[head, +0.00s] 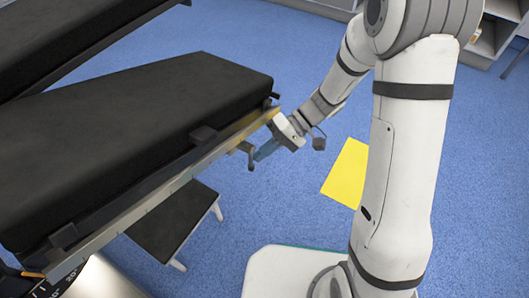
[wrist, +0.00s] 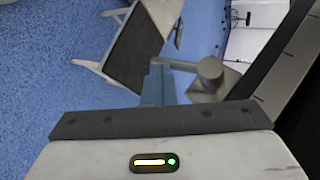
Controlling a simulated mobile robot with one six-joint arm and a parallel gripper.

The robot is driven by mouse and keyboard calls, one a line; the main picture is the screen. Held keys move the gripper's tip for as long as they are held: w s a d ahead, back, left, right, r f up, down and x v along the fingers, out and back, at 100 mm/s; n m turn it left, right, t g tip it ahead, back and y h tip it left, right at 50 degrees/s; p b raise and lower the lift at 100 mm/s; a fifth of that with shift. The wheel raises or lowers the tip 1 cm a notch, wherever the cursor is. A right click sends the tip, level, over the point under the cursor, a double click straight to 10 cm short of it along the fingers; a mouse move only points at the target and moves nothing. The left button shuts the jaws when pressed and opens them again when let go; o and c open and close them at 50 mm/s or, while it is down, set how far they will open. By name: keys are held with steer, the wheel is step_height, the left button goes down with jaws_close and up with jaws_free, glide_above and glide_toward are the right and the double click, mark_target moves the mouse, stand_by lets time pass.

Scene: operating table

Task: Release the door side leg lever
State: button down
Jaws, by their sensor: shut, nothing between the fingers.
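The operating table's black leg section (head: 140,120) has a metal side rail (head: 190,172) along its near edge. A small grey lever (head: 246,150) hangs below the rail near its far end. My gripper (head: 262,154) has blue fingers and is right beside the lever, below the rail. In the wrist view the shut fingers (wrist: 157,75) stand next to the lever (wrist: 208,72), whose arm reaches left behind or against the fingertips. I cannot tell whether they touch. Nothing shows between the fingers.
A low black step stool (head: 172,220) stands on the floor under the table; it also shows in the wrist view (wrist: 125,48). A yellow floor marking (head: 346,172) lies right of my gripper. Blue floor around it is clear. Shelves stand at the back right.

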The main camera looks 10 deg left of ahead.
steer(key=shift+s+a+r, duration=0.15)
steer(key=shift+a+r, duration=0.1)
steer(key=shift+r, duration=0.5)
steer(key=w+d+r+p, duration=0.3)
steer(key=w+d, duration=0.5)
steer(key=d, duration=0.3)
steer(key=shift+r, duration=0.1)
steer(key=s+d+r+m+t+h+p, duration=0.2)
steer(key=s+d+r+t+h+p, duration=0.1)
steer(key=r+p, duration=0.7)
steer(key=s+d+r+m+t+h+p, duration=0.2)
steer(key=s+d+r+p, duration=0.3)
steer(key=r+p, duration=0.5)
steer(key=s+d+r+m+t+h+p, duration=0.2)
steer(key=r+p, duration=0.8)
steer(key=r, duration=1.3)
steer(key=s+d+t+h, duration=0.2)
steer(key=s, duration=0.2)
steer(key=shift+r+p, duration=0.15)
steer(key=shift+p, duration=0.15)
